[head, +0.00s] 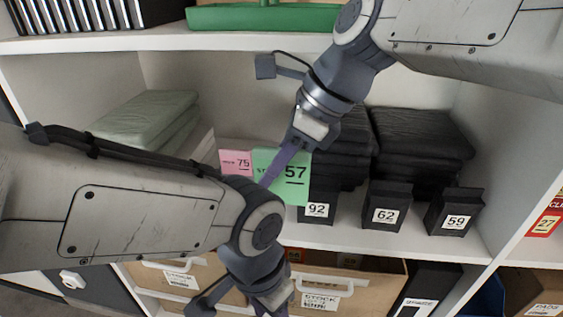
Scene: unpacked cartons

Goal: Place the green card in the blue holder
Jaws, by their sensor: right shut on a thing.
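The green card (296,190), marked 57, is upright in front of the middle shelf. My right gripper (279,168) comes down from the upper right and is shut on it. A finger crosses the card's face, and my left arm covers its lower left. I cannot make out a blue holder; my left arm hides part of the shelf. My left gripper (262,308) is at the bottom edge, mostly cut off, so its opening does not show.
A pink card (235,161), marked 75, stands left of the green card. Black boxes marked 92 (317,209), 62 (386,215) and 59 (457,221) line the shelf front. Dark folded stacks (425,135) are behind. Cartons (350,285) fill the shelf below.

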